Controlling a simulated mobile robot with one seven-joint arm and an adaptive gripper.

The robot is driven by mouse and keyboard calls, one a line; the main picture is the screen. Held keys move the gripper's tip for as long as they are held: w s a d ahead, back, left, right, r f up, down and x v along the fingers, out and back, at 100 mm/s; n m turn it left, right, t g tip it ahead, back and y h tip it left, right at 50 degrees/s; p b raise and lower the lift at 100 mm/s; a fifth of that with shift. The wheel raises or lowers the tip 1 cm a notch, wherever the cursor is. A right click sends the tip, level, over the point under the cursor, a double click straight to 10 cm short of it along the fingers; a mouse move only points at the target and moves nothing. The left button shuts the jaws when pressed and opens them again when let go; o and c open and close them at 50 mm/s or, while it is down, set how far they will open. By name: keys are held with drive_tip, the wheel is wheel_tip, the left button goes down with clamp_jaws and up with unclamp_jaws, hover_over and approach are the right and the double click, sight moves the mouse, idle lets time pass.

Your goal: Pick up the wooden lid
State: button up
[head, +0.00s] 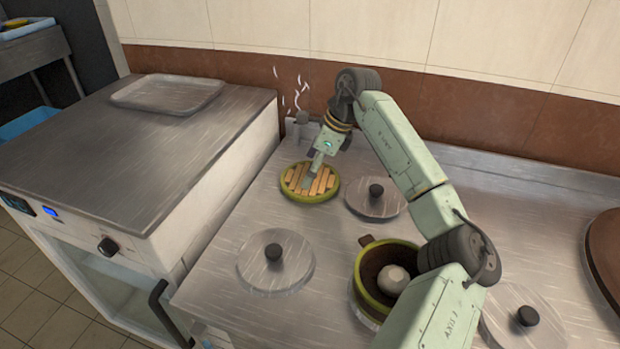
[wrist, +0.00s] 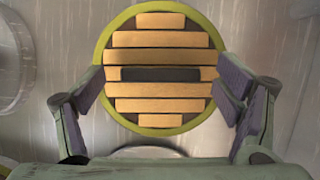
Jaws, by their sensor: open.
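The wooden lid (head: 311,182) is round, with light wood slats inside a yellow-green rim. It lies at the back left of the metal stove top. In the wrist view the lid (wrist: 160,42) fills the middle, with a dark bar handle (wrist: 160,74) across its centre. My gripper (head: 312,176) is above the lid in the head view, its tips hiding part of the slats. In the wrist view my open gripper (wrist: 165,95) has one finger at each side of the lid, with nothing between the pads but the lid below. Contact cannot be told.
Metal lids with black knobs lie nearby, one right of the wooden lid (head: 376,199), one in front (head: 275,261) and one at front right (head: 523,322). A yellow-green pot (head: 371,303) stands under my arm. A counter with a tray (head: 168,93) is at left.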

drive_tip(key=c, duration=1.2)
